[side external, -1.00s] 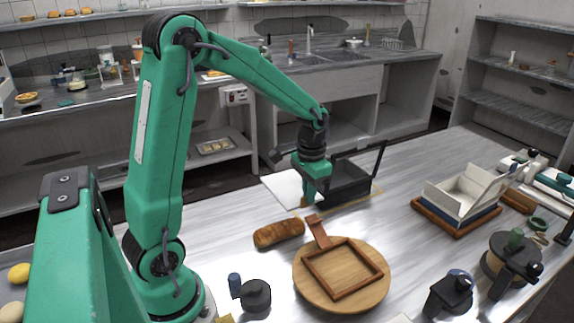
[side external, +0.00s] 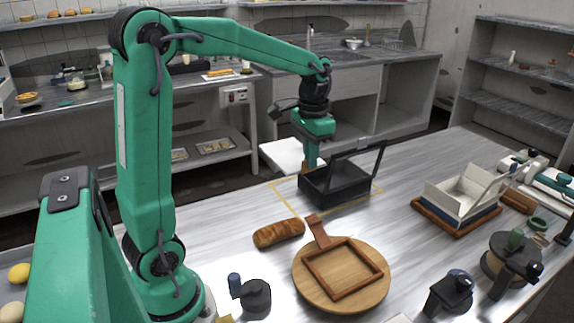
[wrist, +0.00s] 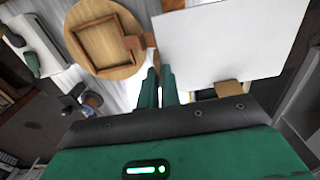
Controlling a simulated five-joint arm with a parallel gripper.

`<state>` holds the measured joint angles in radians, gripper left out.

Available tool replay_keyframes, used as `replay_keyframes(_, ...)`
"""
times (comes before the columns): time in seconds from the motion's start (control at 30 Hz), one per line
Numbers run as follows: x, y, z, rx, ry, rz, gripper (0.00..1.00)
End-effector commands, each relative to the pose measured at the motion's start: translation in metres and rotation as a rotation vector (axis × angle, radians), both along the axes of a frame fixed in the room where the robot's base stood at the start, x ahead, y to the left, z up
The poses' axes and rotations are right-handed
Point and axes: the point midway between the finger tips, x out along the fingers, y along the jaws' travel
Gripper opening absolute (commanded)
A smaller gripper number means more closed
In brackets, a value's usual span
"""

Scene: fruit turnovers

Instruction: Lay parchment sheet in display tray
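The parchment sheet (side external: 283,153) is a flat white square, held raised off the table behind the black tray's left side. It fills the upper right of the wrist view (wrist: 235,45), with a tan tab (wrist: 230,89) at its near edge.
A yellow outline (side external: 283,196) on the table surrounds the tray. A brown loaf (side external: 279,233) and a round wooden board (side external: 303,291) with a square frame (side external: 345,285) lie in front. A white open box (side external: 462,200) is at the right. Table between tray and box is clear.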

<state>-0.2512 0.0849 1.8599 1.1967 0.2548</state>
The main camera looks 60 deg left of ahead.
Motion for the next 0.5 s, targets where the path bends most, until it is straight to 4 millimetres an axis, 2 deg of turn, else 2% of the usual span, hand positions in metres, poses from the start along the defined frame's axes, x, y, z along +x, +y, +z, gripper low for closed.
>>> replay_keyframes(0.03, 0.001, 0.0, 0.012, 0.001, -0.006, 0.0, 0.0)
replay_keyframes(0.5, 0.033, 0.032, 0.015, 0.0, 0.001, -0.358, 0.0)
